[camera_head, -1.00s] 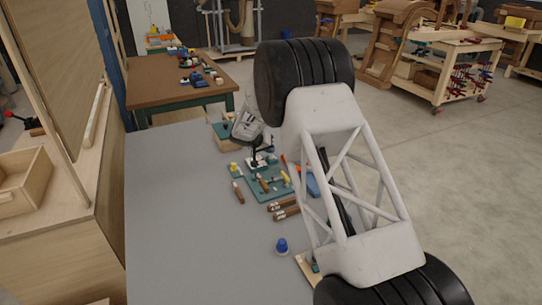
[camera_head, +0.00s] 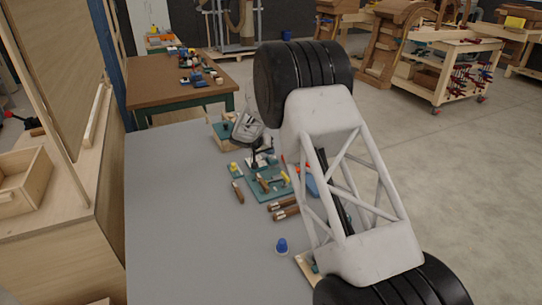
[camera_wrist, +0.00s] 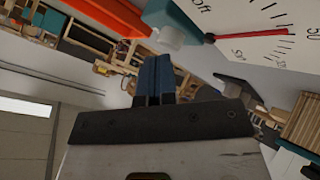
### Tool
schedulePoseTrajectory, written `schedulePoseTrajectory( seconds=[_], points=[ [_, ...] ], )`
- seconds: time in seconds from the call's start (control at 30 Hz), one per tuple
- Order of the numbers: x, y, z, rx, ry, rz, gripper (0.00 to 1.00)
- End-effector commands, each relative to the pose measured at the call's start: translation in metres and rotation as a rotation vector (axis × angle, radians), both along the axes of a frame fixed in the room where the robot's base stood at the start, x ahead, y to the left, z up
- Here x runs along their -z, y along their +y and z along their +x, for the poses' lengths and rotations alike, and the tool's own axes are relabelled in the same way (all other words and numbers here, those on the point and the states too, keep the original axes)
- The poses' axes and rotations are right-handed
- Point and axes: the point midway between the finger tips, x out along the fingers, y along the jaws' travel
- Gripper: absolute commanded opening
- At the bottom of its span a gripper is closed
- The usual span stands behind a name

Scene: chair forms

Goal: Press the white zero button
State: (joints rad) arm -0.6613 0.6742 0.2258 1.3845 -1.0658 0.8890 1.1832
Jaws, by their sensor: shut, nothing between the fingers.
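The white button (camera_wrist: 171,38) shows in the wrist view as a small white cylinder beside a white dial (camera_wrist: 262,28) with a red needle. My gripper (camera_wrist: 154,62) is shut and empty, its blue fingertips together just below the button in the picture. A small gap seems to show between tips and button, but I cannot tell whether they touch. In the head view my gripper (camera_head: 257,150) is over the far end of the grey table (camera_head: 185,220); the button and dial cannot be made out there.
A teal board (camera_head: 270,186) with small parts lies near my gripper. Brown cylinders (camera_head: 283,209) and a blue-topped piece (camera_head: 282,245) are nearer. An orange bar (camera_wrist: 108,18) is beside the button in the wrist view. The table's left part is clear.

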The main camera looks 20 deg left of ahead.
Motion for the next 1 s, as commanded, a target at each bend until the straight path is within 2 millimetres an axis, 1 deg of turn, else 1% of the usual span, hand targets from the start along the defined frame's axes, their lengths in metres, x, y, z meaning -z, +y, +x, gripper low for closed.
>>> schedulePoseTrajectory(
  seconds=[1.0],
  points=[
    [0.0086, -0.0003, -0.0003, 0.001, 0.001, 0.000, 0.00]
  ],
)
